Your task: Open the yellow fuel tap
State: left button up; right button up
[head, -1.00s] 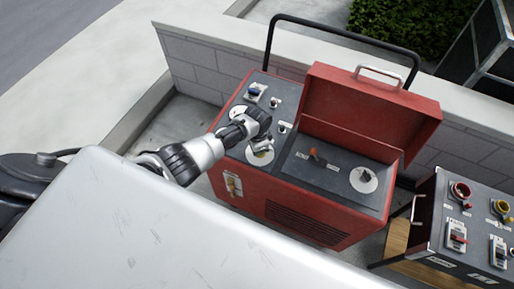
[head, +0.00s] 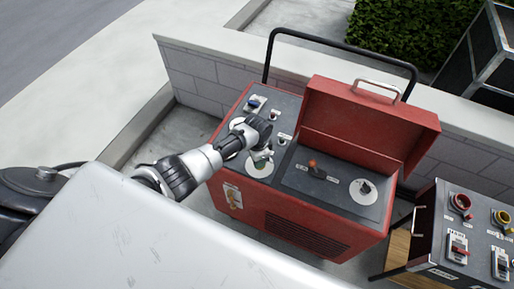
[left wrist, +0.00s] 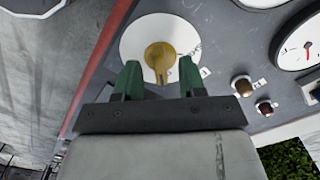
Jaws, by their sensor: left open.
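The yellow fuel tap (left wrist: 160,56) sits on a round white plate (left wrist: 134,40) on the dark top panel of the red generator. Its lever points down in the left wrist view. My left gripper (left wrist: 160,78) is open, with its two green fingers on either side of the lever's end. I cannot tell whether they touch it. In the head view my left gripper (head: 262,160) is over the white plate (head: 254,170) at the left part of the panel and hides most of the tap. My right gripper is not in view.
The red generator (head: 300,215) has a raised lid (head: 365,115), an orange lever (head: 312,164) and another knob on a white disc (head: 362,191). Gauges (left wrist: 305,45) and small brown knobs (left wrist: 242,86) lie beside the tap. A control box (head: 460,235) stands at the right.

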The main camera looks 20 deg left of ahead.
pick_arm(q)
notch_tip(320, 180, up, 9)
dwell(0.3)
dwell(0.5)
